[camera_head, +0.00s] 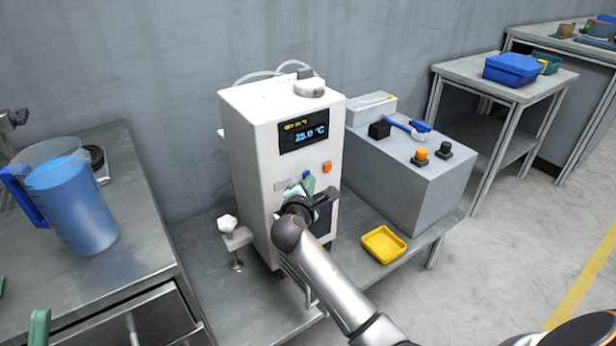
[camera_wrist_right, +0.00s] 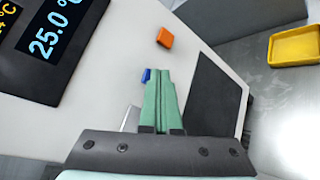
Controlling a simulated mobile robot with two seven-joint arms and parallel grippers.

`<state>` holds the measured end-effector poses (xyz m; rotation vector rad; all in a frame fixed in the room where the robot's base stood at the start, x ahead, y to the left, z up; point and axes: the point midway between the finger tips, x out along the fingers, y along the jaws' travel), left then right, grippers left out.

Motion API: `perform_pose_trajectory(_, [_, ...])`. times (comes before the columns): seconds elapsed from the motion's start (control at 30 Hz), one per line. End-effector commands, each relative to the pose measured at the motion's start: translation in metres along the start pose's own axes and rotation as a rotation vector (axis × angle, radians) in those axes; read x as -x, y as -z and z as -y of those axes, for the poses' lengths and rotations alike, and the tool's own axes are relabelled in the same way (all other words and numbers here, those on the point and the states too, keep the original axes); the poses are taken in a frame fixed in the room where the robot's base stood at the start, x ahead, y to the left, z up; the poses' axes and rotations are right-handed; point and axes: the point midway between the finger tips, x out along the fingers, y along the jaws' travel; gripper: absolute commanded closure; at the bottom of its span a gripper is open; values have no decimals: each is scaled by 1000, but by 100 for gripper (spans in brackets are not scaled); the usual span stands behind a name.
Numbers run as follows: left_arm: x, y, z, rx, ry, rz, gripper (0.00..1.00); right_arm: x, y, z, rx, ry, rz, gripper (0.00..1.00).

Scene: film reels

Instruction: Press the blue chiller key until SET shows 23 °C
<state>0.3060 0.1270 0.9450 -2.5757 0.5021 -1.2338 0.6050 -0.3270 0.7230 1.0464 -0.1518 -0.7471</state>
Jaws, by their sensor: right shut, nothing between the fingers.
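The white chiller (camera_head: 250,150) stands on a metal table. Its dark display (camera_head: 303,135) reads 25.0 °C in large blue digits, with smaller yellow text above; the wrist view shows the same display (camera_wrist_right: 50,40) partly cut off. The blue key (camera_head: 306,174) is on the front panel, left of and below an orange key (camera_head: 327,167). My right gripper (camera_head: 309,183) is shut and empty, its green fingertips at the panel just by the blue key. In the wrist view the blue key (camera_wrist_right: 146,75) shows beside the fingertips (camera_wrist_right: 164,74); contact cannot be told.
A grey box (camera_head: 405,180) with orange and black knobs stands right of the chiller. A yellow tray (camera_head: 383,245) lies in front of it. A blue jug (camera_head: 70,205) stands on the left bench. A clamp knob (camera_head: 228,223) is by the chiller's lower left.

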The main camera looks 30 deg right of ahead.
Motion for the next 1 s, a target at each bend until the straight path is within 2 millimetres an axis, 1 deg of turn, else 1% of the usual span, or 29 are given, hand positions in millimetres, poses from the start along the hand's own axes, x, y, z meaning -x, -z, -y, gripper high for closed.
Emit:
perform_pose_trajectory(0.23, [-1, 1, 1, -2, -2, -1, 50, 1, -1, 0, 1, 0, -1, 100])
perform_pose_trajectory(0.53, [-12, 11, 6, -1, -1, 0, 50, 11, -9, 6, 1, 0, 0, 100])
perform_pose_trajectory(0.87, [-12, 10, 6, 0, 0, 0, 50, 12, -9, 9, 1, 0, 0, 100])
perform_pose_trajectory(1.0, [-17, 15, 9, 0, 0, 0, 50, 18, -14, 11, 2, 1, 0, 100])
